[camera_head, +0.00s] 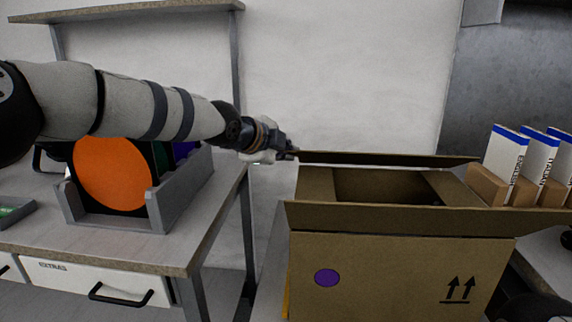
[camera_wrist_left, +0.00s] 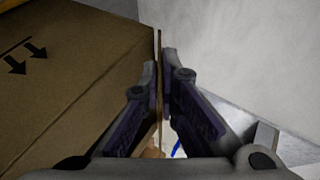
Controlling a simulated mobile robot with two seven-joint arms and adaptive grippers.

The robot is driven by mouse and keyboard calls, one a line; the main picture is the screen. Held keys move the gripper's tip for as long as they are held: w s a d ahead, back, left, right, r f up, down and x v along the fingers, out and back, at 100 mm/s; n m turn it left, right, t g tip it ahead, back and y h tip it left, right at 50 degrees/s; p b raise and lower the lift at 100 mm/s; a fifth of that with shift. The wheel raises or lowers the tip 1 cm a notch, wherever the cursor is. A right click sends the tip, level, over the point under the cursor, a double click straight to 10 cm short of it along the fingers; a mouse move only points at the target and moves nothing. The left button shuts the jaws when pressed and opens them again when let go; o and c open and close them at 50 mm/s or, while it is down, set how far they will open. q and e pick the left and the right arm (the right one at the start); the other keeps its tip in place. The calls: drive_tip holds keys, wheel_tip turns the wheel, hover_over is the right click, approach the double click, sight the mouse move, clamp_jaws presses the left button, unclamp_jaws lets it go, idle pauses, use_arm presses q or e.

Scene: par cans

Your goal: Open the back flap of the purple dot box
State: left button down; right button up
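The purple dot box (camera_head: 390,270) is an open brown carton with a purple dot on its near face. Its front flap (camera_head: 400,220) is folded outward. Its back flap (camera_head: 390,158) shows as a thin, nearly level strip along the far edge. My left gripper (camera_head: 292,153) is at the left end of the back flap. In the left wrist view the back flap (camera_wrist_left: 159,85) is seen edge-on between the fingertips (camera_wrist_left: 160,70), which are close together on both sides of it, seemingly shut on it. My right gripper does not show.
A workbench (camera_head: 200,235) with a grey rack (camera_head: 190,190) holding an orange disc (camera_head: 112,175) stands left, under my left arm. White-and-blue packets (camera_head: 503,155) stand in brown holders to the right of the box. A plain wall is behind.

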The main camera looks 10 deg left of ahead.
use_arm(q)
drive_tip(key=shift+w+r, duration=0.15)
drive_tip(key=shift+r, duration=0.05)
drive_tip(key=shift+d, duration=0.1)
drive_tip(key=c, duration=1.8)
unclamp_jaws()
drive_tip(key=shift+c, duration=0.2)
drive_tip(key=v, duration=1.2)
drive_tip(key=shift+r, duration=0.25)
drive_tip(key=shift+w, duration=0.15)
drive_tip(key=shift+c, duration=0.5)
